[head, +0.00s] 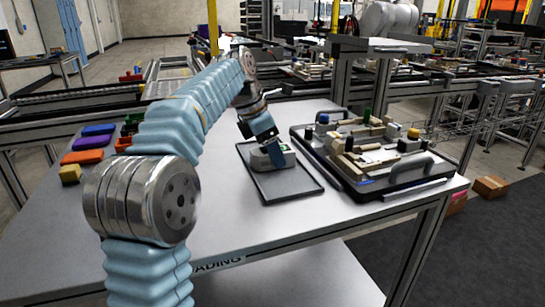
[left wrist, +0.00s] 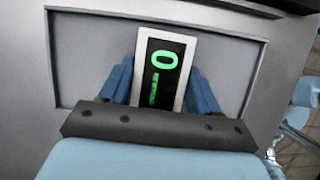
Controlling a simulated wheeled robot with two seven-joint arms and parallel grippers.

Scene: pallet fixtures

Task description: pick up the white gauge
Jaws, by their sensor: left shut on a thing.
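The white gauge (head: 262,160) sits at the dark tray (head: 292,189) on the grey table in the head view. In the left wrist view the gauge (left wrist: 183,42) shows a white frame and a dark display with green marks. My left gripper (head: 273,154) comes down on it from above. Its blue fingers (left wrist: 160,85) stand on both sides of the gauge and are shut on it. I cannot tell whether the gauge touches the tray. My right gripper is not in view.
A pallet fixture (head: 428,174) with handles and several parts stands right of the tray. The table front (head: 265,225) is clear.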

